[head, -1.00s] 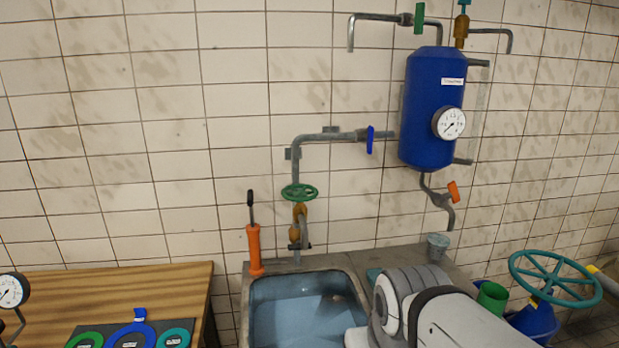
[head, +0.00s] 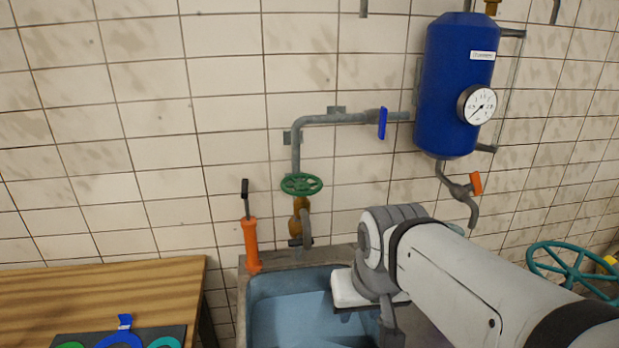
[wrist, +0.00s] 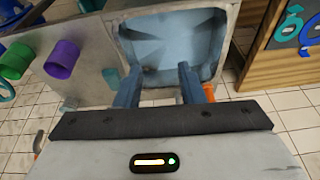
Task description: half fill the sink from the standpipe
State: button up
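The sink (head: 262,306) is a blue-grey basin in a grey counter at the lower middle of the head view; its inside also shows in the wrist view (wrist: 170,40). I cannot tell the water level. The standpipe (head: 296,150) rises on the tiled wall behind it, with a green handwheel (head: 301,185), a brass valve body (head: 300,205) and a grey spout (head: 306,228) over the sink's back edge. No stream shows at the spout. My gripper (wrist: 159,74) is open and empty, two blue fingers apart over the sink. In the head view my arm covers the sink's right side.
An orange hand pump (head: 250,245) stands left of the spout. A blue-handled valve (head: 382,123) joins the pipe to a blue tank (head: 455,88) with a gauge (head: 477,105). A wooden bench (head: 110,295) stands left. Purple (wrist: 62,58) and green (wrist: 15,62) cylinders show in the wrist view.

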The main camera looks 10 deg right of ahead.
jog(key=w+r+m+y, duration=0.15)
jog(key=w+r, duration=0.25)
jog(key=w, duration=0.4)
jog(key=w+r+m+h, duration=0.1)
jog(key=w+r+m, duration=0.2)
jog(key=w+r, duration=0.35)
jog(key=m+y, duration=0.2)
jog(key=m, duration=0.2)
send_near(318, 187)
jog(key=shift+g, duration=0.4)
jog(key=x, duration=0.8)
jog(key=shift+w+r, duration=0.15)
jog(key=shift+w, duration=0.2)
jog(key=shift+d, duration=0.1)
grip_shut()
